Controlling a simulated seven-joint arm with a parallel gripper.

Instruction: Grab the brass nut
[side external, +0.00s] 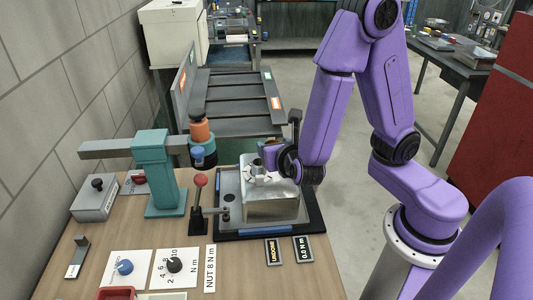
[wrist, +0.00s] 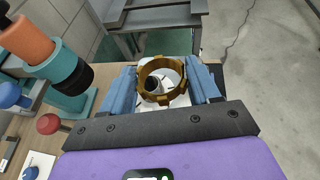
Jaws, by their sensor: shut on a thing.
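The brass nut (wrist: 161,100) is a gold ring with notched edges, seen in the wrist view between the two blue fingers of my gripper (wrist: 160,76). The fingers touch it on its left and right sides, and my gripper is shut on it. A dark-topped round post (wrist: 153,83) shows through the ring's opening. I cannot tell whether the nut sits down on the fixture or is raised above it. In the side view my gripper (side external: 271,158) is at the top of the silver metal fixture (side external: 272,208). The nut cannot be made out there.
A teal press with an orange and black head (side external: 200,133) stands left of my gripper. A red-knobbed lever (side external: 200,182) rises beside the fixture. The floor to the right is open.

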